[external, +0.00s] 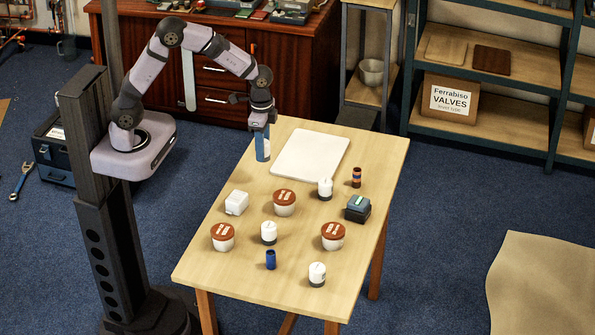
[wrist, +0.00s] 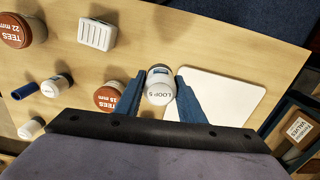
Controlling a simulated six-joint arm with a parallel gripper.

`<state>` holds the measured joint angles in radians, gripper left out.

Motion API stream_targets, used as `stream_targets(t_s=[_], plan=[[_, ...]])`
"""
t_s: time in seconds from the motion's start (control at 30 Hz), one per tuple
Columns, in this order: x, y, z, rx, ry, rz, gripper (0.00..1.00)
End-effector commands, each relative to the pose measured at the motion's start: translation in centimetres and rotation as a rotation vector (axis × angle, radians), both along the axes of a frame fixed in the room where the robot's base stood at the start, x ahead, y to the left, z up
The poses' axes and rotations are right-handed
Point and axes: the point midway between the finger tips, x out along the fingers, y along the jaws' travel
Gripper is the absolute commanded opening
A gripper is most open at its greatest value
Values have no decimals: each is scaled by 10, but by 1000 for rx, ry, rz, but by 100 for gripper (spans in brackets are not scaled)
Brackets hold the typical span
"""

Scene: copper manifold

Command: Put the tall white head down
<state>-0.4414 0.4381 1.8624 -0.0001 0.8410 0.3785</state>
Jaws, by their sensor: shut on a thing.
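The tall white head (wrist: 160,92) is a white cylinder with a blue label band and "LOOP 5" on its end. It shows in the wrist view between the two blue fingers of my gripper (wrist: 160,77), which is shut on it. In the external view my gripper (external: 262,150) points down at the table's far left edge, left of the white board (external: 310,154). There a blue finger hides the head. I cannot tell whether its base touches the table.
The wooden table (external: 205,272) also carries three red-lidded tubs, one of them nearby (external: 284,203), a white ribbed block (external: 236,203), a blue cylinder (external: 271,259), a dark blue-grey box (external: 357,208), a striped cylinder (external: 356,177) and three shorter white-topped heads, one near the board (external: 325,189).

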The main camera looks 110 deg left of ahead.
Motion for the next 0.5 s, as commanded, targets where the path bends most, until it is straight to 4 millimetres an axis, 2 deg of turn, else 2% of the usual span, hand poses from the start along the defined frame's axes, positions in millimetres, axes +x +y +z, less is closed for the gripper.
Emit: stream_targets(t_s=[0.17,0.3,0.5], plan=[[-14,14,-11,-1,3,46,11],[-27,29,-29,-2,4,95,11],[-15,70,-41,1,-1,164,11]])
